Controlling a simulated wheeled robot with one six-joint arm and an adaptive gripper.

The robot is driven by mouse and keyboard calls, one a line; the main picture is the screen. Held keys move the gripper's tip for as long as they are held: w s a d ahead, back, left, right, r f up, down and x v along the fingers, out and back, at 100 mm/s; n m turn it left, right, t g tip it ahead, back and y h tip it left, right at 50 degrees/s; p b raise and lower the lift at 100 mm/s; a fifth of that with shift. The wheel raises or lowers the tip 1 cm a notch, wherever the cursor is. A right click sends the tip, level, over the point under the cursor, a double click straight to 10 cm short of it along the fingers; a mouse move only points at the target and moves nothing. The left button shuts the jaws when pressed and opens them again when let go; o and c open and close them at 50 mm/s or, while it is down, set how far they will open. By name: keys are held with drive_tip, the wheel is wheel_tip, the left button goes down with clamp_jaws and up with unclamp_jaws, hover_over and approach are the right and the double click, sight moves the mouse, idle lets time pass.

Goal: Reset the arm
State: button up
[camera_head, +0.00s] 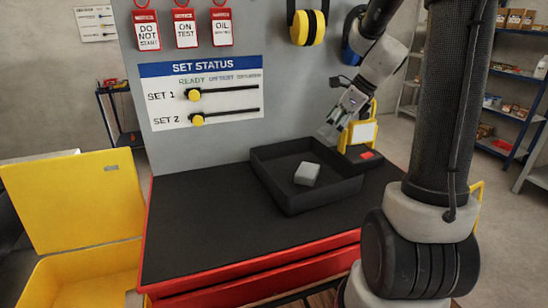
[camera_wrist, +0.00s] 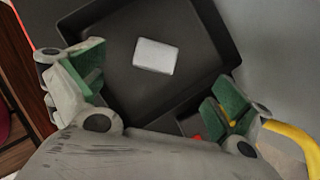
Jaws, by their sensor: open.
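My gripper (camera_head: 333,125) is above the back right part of the black tray, in front of the grey panel. In the wrist view my gripper (camera_wrist: 160,95) has its two green-padded fingers spread wide apart, with nothing between them. My arm (camera_head: 382,60) bends down from the upper right to it. The black tray (camera_head: 318,198) stands on the dark worktop. A light grey block (camera_head: 307,174) lies inside the tray, apart from the fingers. The block also shows in the wrist view (camera_wrist: 156,56), beyond the fingertips.
A yellow-framed item (camera_head: 362,131) stands just right of my gripper. The panel carries red tags (camera_head: 185,28), yellow ear defenders (camera_head: 308,27) and a status board (camera_head: 205,90) with two sliders. A yellow case (camera_head: 75,205) stands open at left. The worktop (camera_head: 205,215) left of the tray is clear.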

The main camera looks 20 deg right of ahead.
drive_tip(key=s+a+r+n+h, duration=0.2)
drive_tip(key=s+r+n, duration=0.1)
drive_tip(key=s+n, duration=0.8)
drive_tip(key=s+a+r+n+h, duration=0.2)
drive_tip(key=s+r+n, duration=0.1)
drive_tip(key=s+n, duration=0.8)
drive_tip(key=n, duration=0.4)
drive_tip(key=shift+s+a+r+h, duration=0.15)
drive_tip(key=shift+s+r+h, duration=0.05)
drive_tip(key=shift+s+h, duration=0.1)
